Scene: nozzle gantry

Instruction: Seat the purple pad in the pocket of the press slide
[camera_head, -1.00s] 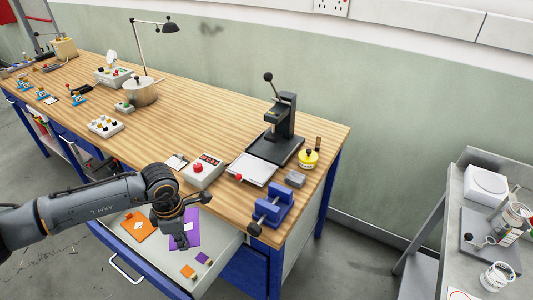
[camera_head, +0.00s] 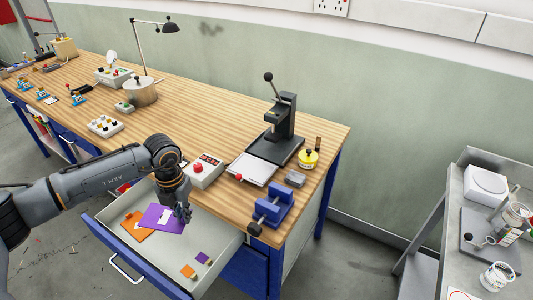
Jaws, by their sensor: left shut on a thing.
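My left gripper (camera_head: 184,213) is over the open drawer, shut on the right edge of a flat purple pad (camera_head: 160,216) with a small white patch. The fingers hide that edge. The pad overlaps a flat orange piece (camera_head: 135,228) in the drawer; whether it is clear of it I cannot tell. The press (camera_head: 284,118) stands on the bench, with a pale slide (camera_head: 254,170) with a red knob sticking out at its front. The slide's pocket is too small to make out. My right gripper is not in view.
The open drawer (camera_head: 220,262) also holds a small purple piece (camera_head: 203,258) and a small orange piece (camera_head: 188,271). A control box (camera_head: 204,172) with a red button stands left of the slide. A blue vise (camera_head: 271,210) sits at the bench corner, near a yellow pot (camera_head: 308,159).

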